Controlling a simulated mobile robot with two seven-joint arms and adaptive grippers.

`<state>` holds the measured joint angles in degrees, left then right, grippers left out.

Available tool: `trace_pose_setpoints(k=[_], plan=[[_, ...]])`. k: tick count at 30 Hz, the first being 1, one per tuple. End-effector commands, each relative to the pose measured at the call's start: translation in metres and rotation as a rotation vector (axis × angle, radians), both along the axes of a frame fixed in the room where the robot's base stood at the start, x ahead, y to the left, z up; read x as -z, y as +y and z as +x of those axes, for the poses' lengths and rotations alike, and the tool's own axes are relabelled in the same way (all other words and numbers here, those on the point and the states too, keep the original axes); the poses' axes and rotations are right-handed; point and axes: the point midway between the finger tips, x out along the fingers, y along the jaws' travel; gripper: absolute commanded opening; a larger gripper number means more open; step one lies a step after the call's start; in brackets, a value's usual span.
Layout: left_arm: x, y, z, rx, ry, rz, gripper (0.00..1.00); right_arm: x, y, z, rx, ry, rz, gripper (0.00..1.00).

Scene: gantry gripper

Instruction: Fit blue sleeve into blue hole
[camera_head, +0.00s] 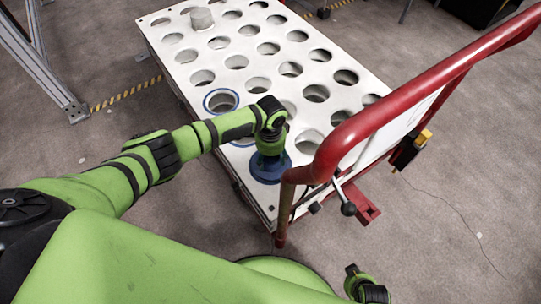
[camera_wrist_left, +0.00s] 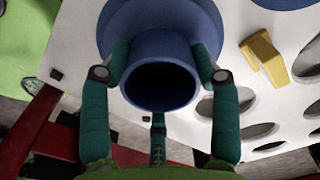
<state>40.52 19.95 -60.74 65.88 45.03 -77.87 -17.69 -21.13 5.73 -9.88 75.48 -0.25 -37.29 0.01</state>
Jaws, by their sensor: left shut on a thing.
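The blue sleeve (camera_head: 268,168), a short tube with a wide flange, is under my left gripper (camera_head: 270,150) at the near end of the white perforated table. In the left wrist view, my left gripper (camera_wrist_left: 160,85) has its teal fingers around the tube of the sleeve (camera_wrist_left: 160,32), shut on it, with the flange on the far side. Whether the flange touches the tabletop I cannot tell. The blue-ringed hole (camera_head: 221,101) lies farther back and left of the sleeve, empty. Another blue edge shows partly behind my arm.
The white table (camera_head: 160,45) has rows of round holes and a grey cylinder (camera_head: 201,18) at its far end. A red handrail (camera_head: 400,100) rises close to the right of my left gripper. A yellow piece (camera_wrist_left: 263,55) shows by the holes in the wrist view.

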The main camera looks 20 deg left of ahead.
Motion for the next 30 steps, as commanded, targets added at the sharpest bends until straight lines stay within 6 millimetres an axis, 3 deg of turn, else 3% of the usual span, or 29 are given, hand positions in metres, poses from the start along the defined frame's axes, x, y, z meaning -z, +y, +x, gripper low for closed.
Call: trace_pose_setpoints(k=[10,11,12,13,25,30], plan=[[0.009,-0.001,0.0,0.0,-0.001,-0.001,0.21,0.006,0.0,0.0,0.0,0.0,0.0,0.0],[0.009,-0.001,0.0,0.001,-0.001,-0.002,0.66,0.006,0.0,0.0,0.0,0.0,0.0,0.0],[0.008,-0.001,0.0,0.001,-0.001,-0.002,0.82,0.005,0.0,0.0,0.0,0.0,0.0,0.0],[0.008,-0.001,0.0,0.001,-0.001,-0.002,0.89,0.005,0.0,0.0,0.0,0.0,0.0,0.0],[0.007,0.0,0.0,0.0,0.0,0.0,0.89,0.005,0.0,0.0,0.0,0.0,0.0,0.0],[-0.013,0.0,0.001,0.001,-0.003,-0.003,0.89,0.005,0.0,0.0,0.0,0.0,0.0,0.0]])
